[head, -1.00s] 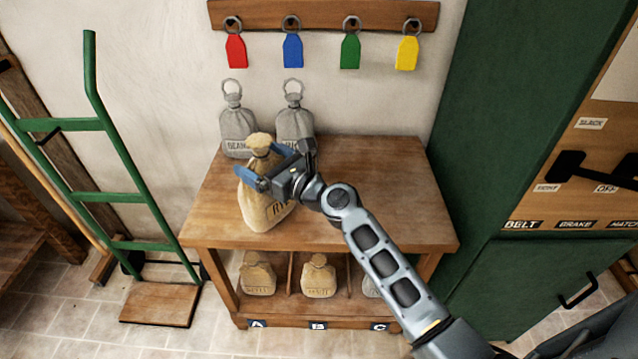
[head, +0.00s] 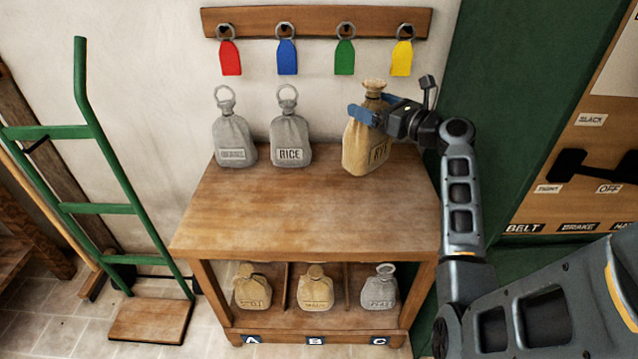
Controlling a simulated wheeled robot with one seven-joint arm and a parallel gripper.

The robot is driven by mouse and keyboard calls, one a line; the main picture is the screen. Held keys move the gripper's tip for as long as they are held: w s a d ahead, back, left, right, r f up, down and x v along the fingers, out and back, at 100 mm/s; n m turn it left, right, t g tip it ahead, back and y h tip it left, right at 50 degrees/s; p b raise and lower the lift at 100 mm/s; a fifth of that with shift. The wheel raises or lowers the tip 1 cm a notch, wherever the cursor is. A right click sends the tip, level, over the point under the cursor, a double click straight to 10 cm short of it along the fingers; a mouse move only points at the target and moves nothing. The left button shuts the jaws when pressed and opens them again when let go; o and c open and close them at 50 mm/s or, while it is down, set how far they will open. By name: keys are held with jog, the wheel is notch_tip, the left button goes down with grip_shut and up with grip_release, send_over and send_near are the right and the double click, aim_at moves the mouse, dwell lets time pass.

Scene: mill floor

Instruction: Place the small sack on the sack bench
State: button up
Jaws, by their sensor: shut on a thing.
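A small tan sack (head: 364,146) labelled RYE is held upright by its neck in my gripper (head: 366,112). The blue fingers are shut on it just below the tied top. The sack is over the back right of the wooden sack bench (head: 300,215); I cannot tell whether its base touches the top. Two grey sacks with ring tops stand at the back of the bench: one labelled RICE (head: 290,140) and one at the left (head: 234,140) whose label is hard to read. The RYE sack is to the right of the RICE sack.
The bench's lower shelf holds two tan sacks (head: 252,288) (head: 315,288) and a grey sack (head: 380,287) in bays marked A, B and C. A green hand truck (head: 90,208) stands left, a green cabinet (head: 490,110) right. Coloured tags hang above. The bench's front is clear.

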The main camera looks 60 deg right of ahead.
jog(key=w+a+f, duration=0.7)
jog(key=a+f, duration=0.1)
jog(key=f, duration=0.2)
jog(key=shift+w+a+f+b, duration=0.15)
jog(key=shift+a+f+b, duration=0.15)
jog(key=shift+b, duration=0.15)
jog(key=shift+f, duration=0.15)
